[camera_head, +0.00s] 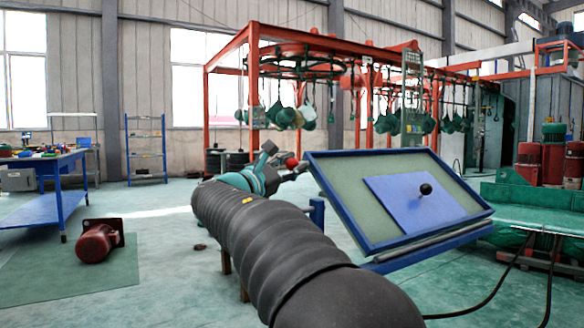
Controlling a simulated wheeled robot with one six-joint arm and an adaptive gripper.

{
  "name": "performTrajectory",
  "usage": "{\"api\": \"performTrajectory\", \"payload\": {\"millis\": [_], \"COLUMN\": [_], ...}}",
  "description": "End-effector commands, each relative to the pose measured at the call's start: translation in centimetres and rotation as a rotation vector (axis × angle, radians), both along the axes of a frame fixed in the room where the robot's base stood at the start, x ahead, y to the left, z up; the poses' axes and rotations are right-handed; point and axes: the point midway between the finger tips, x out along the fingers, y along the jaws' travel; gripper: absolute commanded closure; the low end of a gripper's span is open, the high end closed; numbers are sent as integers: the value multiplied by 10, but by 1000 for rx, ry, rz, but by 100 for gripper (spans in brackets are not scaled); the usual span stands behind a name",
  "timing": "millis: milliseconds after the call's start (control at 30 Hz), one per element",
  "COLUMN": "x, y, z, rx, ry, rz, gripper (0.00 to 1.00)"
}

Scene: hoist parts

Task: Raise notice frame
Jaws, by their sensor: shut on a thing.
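The notice frame (322,193) is a blue-rimmed board with a pale green-grey face, right of centre. It stands tilted, its right side lower in the picture. A blue sheet (398,213) with a black knob (426,189) lies on its face. My gripper (297,171) is at the frame's upper left corner, small and partly hidden behind my wrist. It is shut at the frame's edge; the exact contact is too small to make out. A red ball (291,163) shows right beside my gripper; what it is fixed to is unclear.
A blue workbench (45,203) stands at the left, with a red motor (97,240) on a green mat in front. A red hoist frame (207,115) with hanging green parts stands behind. Green machinery (530,195) is at the right. Black cables (495,287) cross the floor at lower right.

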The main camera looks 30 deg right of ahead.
Motion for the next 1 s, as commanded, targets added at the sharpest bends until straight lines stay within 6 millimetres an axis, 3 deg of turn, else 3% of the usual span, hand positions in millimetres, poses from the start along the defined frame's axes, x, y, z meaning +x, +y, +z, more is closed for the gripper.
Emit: {"api": "performTrajectory", "payload": {"millis": [33,167,200,267,667,1000], "x": [-1,-2,-2,-2,-3,-21], "y": [1,1,1,1,5,58], "z": [9,9,9,9,3,-10], "rx": [-9,-8,-8,-8,-4,-5], "ry": [-12,-12,-13,-12,-5,-6], "rz": [6,5,5,4,2,6], "gripper": [100,100,58,43,43,43]}}
